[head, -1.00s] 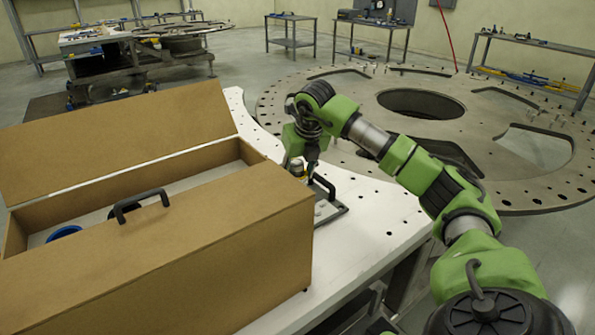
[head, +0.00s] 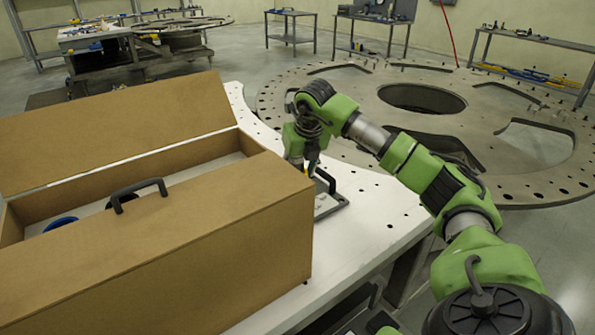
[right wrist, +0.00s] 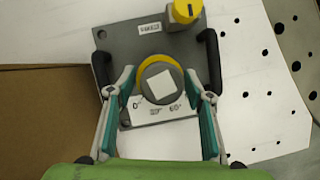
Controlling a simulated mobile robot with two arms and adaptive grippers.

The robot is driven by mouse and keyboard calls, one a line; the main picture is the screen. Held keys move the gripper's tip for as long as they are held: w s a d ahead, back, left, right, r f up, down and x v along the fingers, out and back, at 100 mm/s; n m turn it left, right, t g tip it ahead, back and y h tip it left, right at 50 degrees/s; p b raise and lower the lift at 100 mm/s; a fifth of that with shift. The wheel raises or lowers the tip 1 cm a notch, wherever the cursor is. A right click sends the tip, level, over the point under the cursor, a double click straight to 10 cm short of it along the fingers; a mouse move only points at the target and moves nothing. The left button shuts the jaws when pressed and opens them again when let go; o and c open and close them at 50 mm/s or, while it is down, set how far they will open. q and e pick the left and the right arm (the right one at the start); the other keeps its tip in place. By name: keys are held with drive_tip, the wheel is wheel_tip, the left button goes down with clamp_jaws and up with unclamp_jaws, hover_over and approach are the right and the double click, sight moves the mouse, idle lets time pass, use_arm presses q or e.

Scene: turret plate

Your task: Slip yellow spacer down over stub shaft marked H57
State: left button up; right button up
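A grey fixture plate (right wrist: 122,62) lies on the white table, with dark handles at its sides. On it a grey round piece with a white square on top (right wrist: 160,84) stands between my right fingers. A yellow band (right wrist: 155,58) curves around its far side. A yellow cylinder with a dark spot on top (right wrist: 186,11) is at the plate's far edge. I cannot tell which yellow part is the spacer, and no H57 is readable. My right gripper (right wrist: 161,80) is open around the round piece, with gaps beside it. In the head view my right gripper (head: 308,168) hides most of this. My left gripper is out of view.
A large open brown box (head: 220,240) stands left of the plate, close to my right gripper, with a blue item (head: 60,223) inside. The white table (head: 365,215) is clear to the right. A big turret plate (head: 340,95) lies behind.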

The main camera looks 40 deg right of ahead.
drive_tip(key=shift+o, duration=0.6)
drive_tip(key=v, duration=1.2)
drive_tip(key=shift+f, duration=0.1)
